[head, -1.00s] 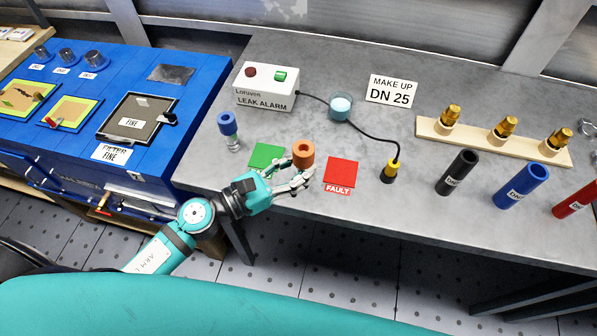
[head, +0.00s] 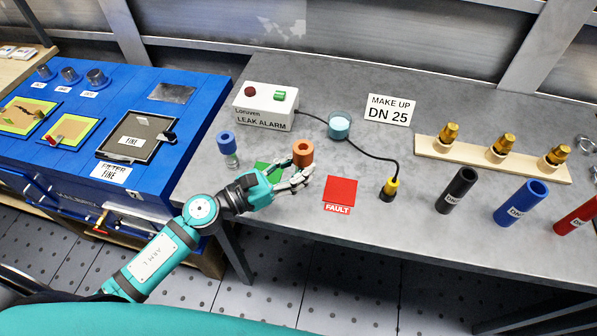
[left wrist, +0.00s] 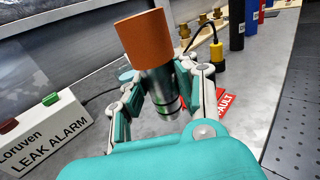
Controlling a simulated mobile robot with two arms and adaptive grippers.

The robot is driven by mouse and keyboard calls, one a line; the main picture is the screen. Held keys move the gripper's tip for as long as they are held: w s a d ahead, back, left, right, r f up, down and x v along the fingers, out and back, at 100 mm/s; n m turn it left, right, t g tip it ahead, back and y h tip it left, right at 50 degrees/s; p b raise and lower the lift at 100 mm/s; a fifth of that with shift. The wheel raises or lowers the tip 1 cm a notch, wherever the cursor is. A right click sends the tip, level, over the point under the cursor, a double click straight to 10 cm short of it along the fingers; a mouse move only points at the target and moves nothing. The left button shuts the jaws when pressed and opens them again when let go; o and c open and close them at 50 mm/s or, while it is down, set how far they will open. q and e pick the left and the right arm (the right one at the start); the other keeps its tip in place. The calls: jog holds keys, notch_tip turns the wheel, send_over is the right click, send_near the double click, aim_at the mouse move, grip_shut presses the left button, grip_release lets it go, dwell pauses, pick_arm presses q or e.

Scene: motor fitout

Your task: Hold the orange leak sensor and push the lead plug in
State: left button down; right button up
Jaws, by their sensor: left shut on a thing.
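The orange leak sensor (head: 302,153) has an orange cap on a metal body. My left gripper (head: 296,178) is shut on it. In the left wrist view the orange cap (left wrist: 146,38) stands above the fingers, and the metal body sits between the fingertips (left wrist: 163,98). The sensor looks close to upright, slightly tilted in that view. The yellow lead plug (head: 391,186) stands on a black base on the table, to the right of the sensor and apart from it. It also shows in the left wrist view (left wrist: 216,52). My right gripper is not in view.
The white leak alarm box (head: 266,106) has a black cable running to the plug, past a small cup (head: 339,126). A blue sensor (head: 226,142) stands left of a green pad (head: 266,170). A red fault pad (head: 341,190) lies between gripper and plug. Black, blue and red cylinders stand at right.

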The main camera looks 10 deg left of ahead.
pick_arm(q)
jog(key=shift+w+a, duration=0.15)
jog(key=shift+w, duration=0.7)
jog(key=shift+w+a, duration=0.15)
jog(key=shift+w, duration=0.65)
jog(key=shift+b, duration=0.35)
jog(key=shift+f+b, duration=2.55)
jog(key=shift+f, duration=0.05)
jog(key=shift+r, duration=0.1)
jog(key=c, duration=1)
grip_release()
jog(key=shift+c, duration=0.2)
